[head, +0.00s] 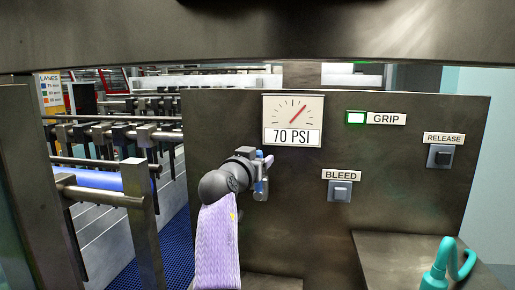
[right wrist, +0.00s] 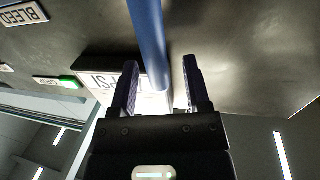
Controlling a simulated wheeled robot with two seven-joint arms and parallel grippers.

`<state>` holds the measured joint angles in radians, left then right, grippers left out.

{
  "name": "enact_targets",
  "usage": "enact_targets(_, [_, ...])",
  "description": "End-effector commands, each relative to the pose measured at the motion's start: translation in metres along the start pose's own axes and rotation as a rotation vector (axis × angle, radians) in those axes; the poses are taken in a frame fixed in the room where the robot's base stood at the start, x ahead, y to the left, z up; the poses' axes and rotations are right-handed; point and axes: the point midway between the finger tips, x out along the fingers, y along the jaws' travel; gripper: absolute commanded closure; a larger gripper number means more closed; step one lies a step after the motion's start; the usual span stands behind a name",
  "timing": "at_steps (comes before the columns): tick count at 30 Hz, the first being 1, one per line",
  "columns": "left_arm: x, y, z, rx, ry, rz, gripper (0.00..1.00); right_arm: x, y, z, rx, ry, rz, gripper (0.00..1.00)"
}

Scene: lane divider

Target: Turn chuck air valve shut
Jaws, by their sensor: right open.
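The blue valve handle (head: 261,188) shows as a short upright piece on the dark metal panel, below the pressure gauge (head: 292,121). In the right wrist view the handle (right wrist: 147,38) is a long blue bar that runs from the top edge down between my finger tips. My right gripper (head: 264,170) is at the handle and hides part of it and the valve body. Its two fingers are open, one on each side of the bar in the wrist view. I cannot tell whether either finger touches it. The gauge reads 70 PSI. My left gripper is out of view.
A lit green GRIP lamp (head: 356,118) is on the panel to the right. BLEED (head: 340,191) and RELEASE (head: 440,156) buttons sit right of the handle. Rails and rollers (head: 110,180) fill the left side.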

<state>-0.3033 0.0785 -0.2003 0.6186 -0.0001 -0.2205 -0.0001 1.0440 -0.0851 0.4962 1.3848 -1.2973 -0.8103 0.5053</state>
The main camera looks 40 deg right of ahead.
Motion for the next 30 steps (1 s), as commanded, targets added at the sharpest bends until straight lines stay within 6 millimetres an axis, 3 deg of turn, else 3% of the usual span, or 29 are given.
enact_targets(10, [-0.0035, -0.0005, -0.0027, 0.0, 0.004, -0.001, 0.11, 0.0094, 0.0001, 0.0016, 0.001, -0.001, -0.001, 0.39])
enact_targets(19, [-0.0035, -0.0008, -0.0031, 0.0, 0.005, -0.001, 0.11, 0.0091, 0.0, 0.0014, 0.0, -0.001, -0.001, 1.0])
enact_targets(30, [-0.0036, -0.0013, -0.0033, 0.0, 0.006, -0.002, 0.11, 0.009, -0.0001, 0.0012, 0.0, 0.0, -0.001, 1.0])
